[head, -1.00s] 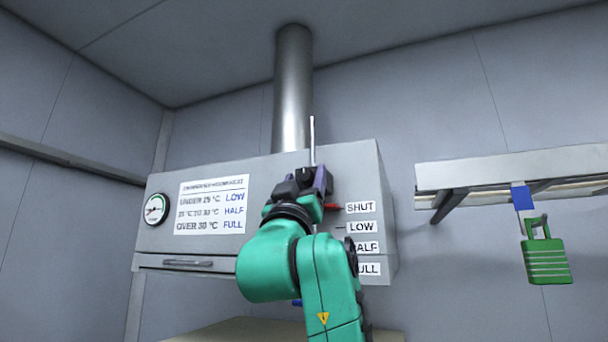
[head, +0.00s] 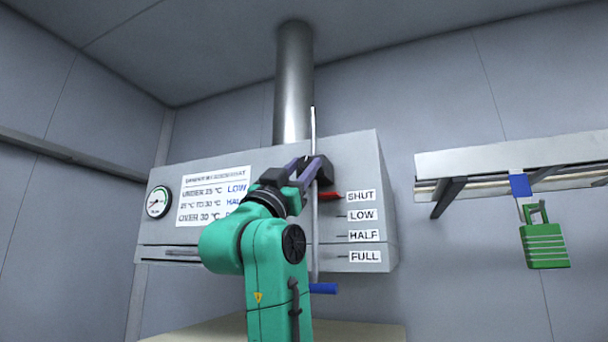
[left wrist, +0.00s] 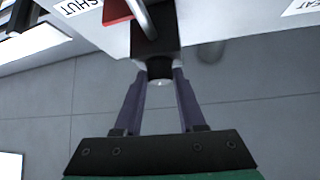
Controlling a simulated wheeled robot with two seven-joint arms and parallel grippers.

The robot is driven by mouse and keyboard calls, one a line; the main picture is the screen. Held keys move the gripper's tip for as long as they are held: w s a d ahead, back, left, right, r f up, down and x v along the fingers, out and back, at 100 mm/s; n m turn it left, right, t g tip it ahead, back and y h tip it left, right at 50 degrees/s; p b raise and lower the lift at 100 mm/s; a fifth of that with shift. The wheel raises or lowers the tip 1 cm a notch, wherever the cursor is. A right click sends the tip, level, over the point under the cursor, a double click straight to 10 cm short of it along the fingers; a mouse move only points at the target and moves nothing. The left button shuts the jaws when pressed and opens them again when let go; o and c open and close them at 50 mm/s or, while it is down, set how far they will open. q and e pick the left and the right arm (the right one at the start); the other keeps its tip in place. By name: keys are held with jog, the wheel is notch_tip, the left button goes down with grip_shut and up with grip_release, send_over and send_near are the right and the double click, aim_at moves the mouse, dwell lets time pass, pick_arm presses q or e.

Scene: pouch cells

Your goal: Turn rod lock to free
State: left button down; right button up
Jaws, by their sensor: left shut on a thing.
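A thin upright metal rod (head: 315,235) runs up the front of the grey box. A blue handle (head: 323,288) sits at its lower end and points right. I cannot tell which part is the rod lock. A red pointer (head: 330,195) is beside the SHUT label (head: 361,196). My right gripper is not in view.
The grey box (head: 215,235) carries a gauge (head: 158,202), a temperature sign (head: 205,200) and LOW, HALF and FULL labels. A duct (head: 294,85) rises above it. A green padlock (head: 544,245) hangs from a shelf (head: 510,160) at right.

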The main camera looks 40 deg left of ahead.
pick_arm(q)
jog(key=m+h, duration=0.3)
jog(key=m, duration=0.1)
jog(key=m+h, duration=0.2)
jog(key=shift+s+a+r+h+p, duration=0.1)
jog(key=shift+a+r+h+p, duration=0.05)
jog(key=shift+a+h+p, duration=0.15)
jog(key=m+g+h, duration=0.1)
jog(key=m+h, duration=0.1)
jog(key=m+g+h+p, duration=0.1)
jog(key=m, duration=0.2)
jog(key=shift+a+r+h, duration=0.1)
jog(key=shift+r+h, duration=0.05)
jog(key=shift+h, duration=0.25)
jog(key=m+g+h+p, duration=0.1)
jog(key=m, duration=0.1)
jog(key=shift+s+m+g+h, duration=0.1)
jog(key=shift+m+g+h, duration=0.2)
jog(key=shift+h, duration=0.1)
jog(key=m+g+h, duration=0.1)
jog(key=m+g, duration=0.1)
jog(key=m, duration=0.1)
jog(key=shift+r, duration=0.1)
jog(key=shift+r+m+g+h, duration=0.1)
jog(key=shift+m+g+h, duration=0.2)
jog(key=shift+m+g, duration=1.55)
jog(key=shift+a+m, duration=0.1)
jog(key=shift+m, duration=0.15)
jog(key=c, duration=0.5)
grip_release()
